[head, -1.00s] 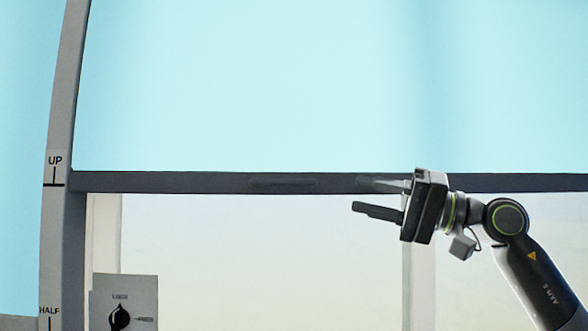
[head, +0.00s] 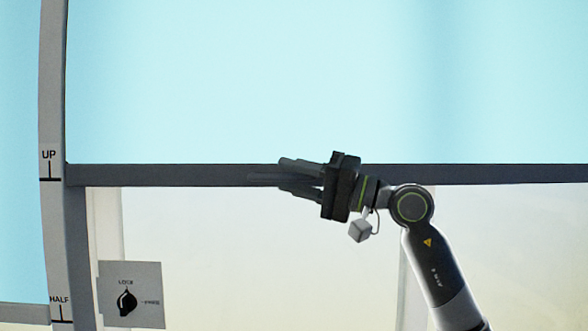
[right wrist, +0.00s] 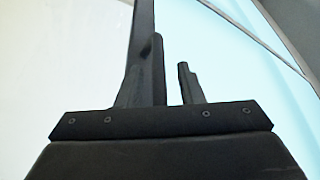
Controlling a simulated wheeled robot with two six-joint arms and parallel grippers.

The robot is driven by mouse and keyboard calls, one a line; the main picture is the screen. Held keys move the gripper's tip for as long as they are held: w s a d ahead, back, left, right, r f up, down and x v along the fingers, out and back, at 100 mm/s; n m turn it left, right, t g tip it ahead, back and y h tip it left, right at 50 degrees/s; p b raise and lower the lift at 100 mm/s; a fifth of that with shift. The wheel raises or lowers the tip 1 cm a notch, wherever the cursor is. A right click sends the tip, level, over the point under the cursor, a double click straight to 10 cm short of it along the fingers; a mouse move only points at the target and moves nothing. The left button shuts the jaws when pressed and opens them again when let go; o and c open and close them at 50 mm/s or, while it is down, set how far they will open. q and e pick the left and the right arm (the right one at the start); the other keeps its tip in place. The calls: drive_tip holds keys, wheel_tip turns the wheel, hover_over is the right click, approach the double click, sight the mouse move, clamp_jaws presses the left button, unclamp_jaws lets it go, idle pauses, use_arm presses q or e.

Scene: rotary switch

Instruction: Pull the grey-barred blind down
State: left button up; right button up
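The grey bar (head: 480,174) crosses the head view along the lower edge of a pale blue blind (head: 300,80). Its left end is level with the UP mark (head: 50,165). My right gripper (head: 282,173) is at the bar, one finger above and one below a slim grip (head: 262,178) on it. In the right wrist view the grip (right wrist: 157,70) stands between the two spread fingers (right wrist: 160,80), with a gap on the right side. The gripper looks open around the grip. My left gripper is out of view.
A grey plate (head: 148,310) with a black rotary knob (head: 126,302) is at lower left. A HALF mark (head: 60,309) is on the side post (head: 52,230). Another blue panel (head: 18,150) with a grey lower bar (head: 22,314) is at far left.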

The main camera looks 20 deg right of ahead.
drive_tip(key=shift+w, duration=0.1)
drive_tip(key=shift+c, duration=0.4)
clamp_jaws()
drive_tip(key=shift+f, duration=0.1)
